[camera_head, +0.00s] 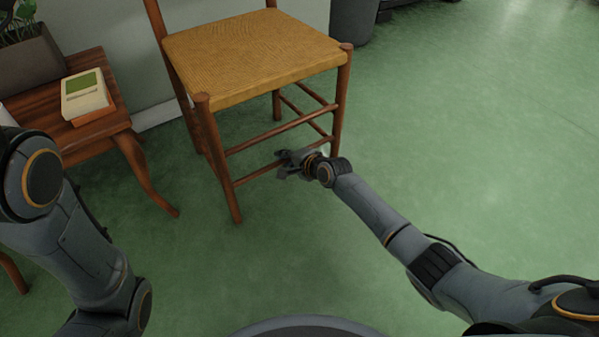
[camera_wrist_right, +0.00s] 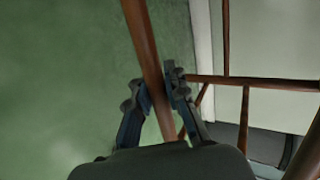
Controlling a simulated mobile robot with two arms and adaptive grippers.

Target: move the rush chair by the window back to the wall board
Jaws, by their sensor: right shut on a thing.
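The rush chair (camera_head: 255,50) stands upright in the head view, with a woven tan seat and reddish-brown wooden legs and rungs. My right gripper (camera_head: 282,164) is shut on the low front rung of the chair, between the two front legs. In the right wrist view, its fingers (camera_wrist_right: 156,80) lie on either side of a brown chair bar (camera_wrist_right: 144,38). My left arm shows at the left of the head view, but its gripper is out of view. A pale board (camera_head: 158,115) runs along the wall's foot behind the chair. The window is not in view.
A small wooden table (camera_head: 105,127) stands close to the chair's left, bearing a book (camera_head: 86,95) and a planter (camera_head: 28,62). A dark grey bin (camera_head: 353,20) stands behind the chair to the right. The green floor (camera_head: 480,130) is open on the right.

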